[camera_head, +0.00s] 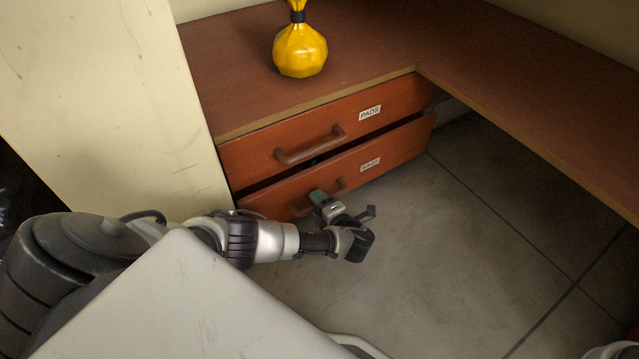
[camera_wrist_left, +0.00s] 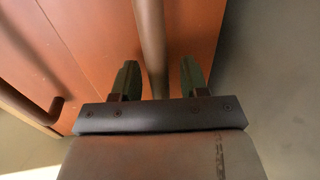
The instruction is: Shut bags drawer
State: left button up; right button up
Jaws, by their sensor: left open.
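The bags drawer (camera_head: 386,158) is the lower wooden drawer, with a label reading BAGS. It stands slightly out, with a dark gap above its front. My left gripper (camera_head: 318,198) is at its handle (camera_head: 335,188), partly covering the handle in the head view. In the left wrist view, the open left gripper (camera_wrist_left: 158,80) has the handle bar (camera_wrist_left: 152,40) between its two fingers. I cannot tell whether either finger touches the bar.
The upper drawer, labelled PADS (camera_head: 400,100), with its own handle (camera_head: 310,147), is directly above. A yellow bag-like object (camera_head: 300,50) stands on the wooden counter (camera_head: 235,75). A pale wall (camera_head: 120,90) borders the drawers at left. Tiled floor (camera_head: 470,240) lies clear at right.

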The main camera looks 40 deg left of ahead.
pick_arm(q)
grip_shut()
jog(key=x, duration=0.1)
jog(key=p+x, duration=0.1)
jog(key=x, duration=0.1)
jog(key=shift+w+a+r, duration=0.15)
jog(key=shift+a+r, duration=0.2)
grip_release()
